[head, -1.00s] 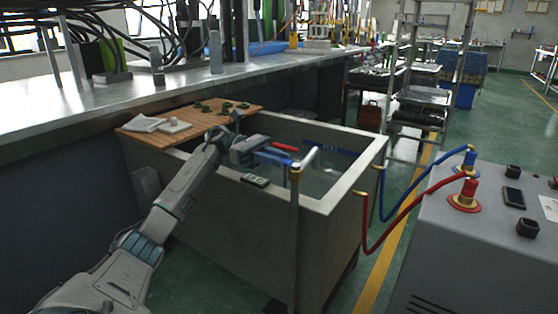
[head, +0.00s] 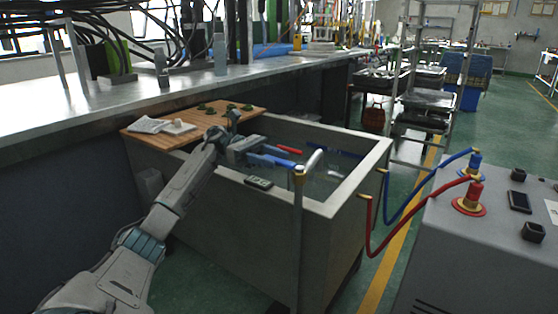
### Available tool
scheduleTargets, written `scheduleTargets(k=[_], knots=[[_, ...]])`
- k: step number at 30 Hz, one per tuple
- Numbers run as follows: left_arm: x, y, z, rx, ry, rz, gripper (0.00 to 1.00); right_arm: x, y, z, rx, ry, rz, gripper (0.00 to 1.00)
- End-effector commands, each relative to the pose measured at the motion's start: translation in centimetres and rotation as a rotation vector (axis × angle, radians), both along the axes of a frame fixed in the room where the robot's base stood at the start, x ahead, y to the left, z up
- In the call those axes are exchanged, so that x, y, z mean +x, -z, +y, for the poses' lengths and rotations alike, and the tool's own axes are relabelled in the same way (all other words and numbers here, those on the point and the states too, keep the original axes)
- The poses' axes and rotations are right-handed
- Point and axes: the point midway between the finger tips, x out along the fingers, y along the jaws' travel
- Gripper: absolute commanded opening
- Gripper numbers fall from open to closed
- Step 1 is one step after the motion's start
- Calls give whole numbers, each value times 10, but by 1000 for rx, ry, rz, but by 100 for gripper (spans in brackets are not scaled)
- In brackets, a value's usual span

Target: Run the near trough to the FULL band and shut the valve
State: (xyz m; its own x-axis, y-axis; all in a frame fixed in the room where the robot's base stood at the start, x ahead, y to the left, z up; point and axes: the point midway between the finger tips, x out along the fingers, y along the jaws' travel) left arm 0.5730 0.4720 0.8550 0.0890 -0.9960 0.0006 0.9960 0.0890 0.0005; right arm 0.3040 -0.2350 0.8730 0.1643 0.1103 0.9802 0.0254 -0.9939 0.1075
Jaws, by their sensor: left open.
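The near trough (head: 255,240) is a large grey open tank in the middle of the head view. Liquid shows inside, but I cannot read a level or a FULL band. A metal pipe with a bent spout (head: 314,160) stands at its front side and reaches over the rim. A red lever-like piece (head: 289,150) shows over the trough, close to my left gripper (head: 265,154). The gripper is open over the trough's left part, with blue parts at its end. I cannot tell whether it touches the red piece. My right gripper is out of view.
A wooden board (head: 190,128) with small dark green pieces and a white cloth lies across the trough's far left end. A small dark device (head: 258,183) sits on the near rim. A grey machine (head: 470,260) with red and blue hoses stands at right.

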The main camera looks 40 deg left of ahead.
Motion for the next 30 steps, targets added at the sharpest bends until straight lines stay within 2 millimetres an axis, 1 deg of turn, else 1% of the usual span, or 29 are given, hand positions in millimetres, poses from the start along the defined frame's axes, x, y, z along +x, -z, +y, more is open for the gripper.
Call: scheduleTargets(k=[1,6,9,12,18,30], knots=[[0,-1,12,0,-4,1,42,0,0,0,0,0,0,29],[-3,-1,47,-1,-4,1,42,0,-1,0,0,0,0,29],[-5,-1,64,-2,-3,1,42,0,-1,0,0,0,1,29],[-6,-1,74,0,-3,-1,42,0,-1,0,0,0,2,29],[-7,0,83,1,-1,0,42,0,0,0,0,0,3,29],[-7,0,83,1,0,1,42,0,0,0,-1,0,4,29]])
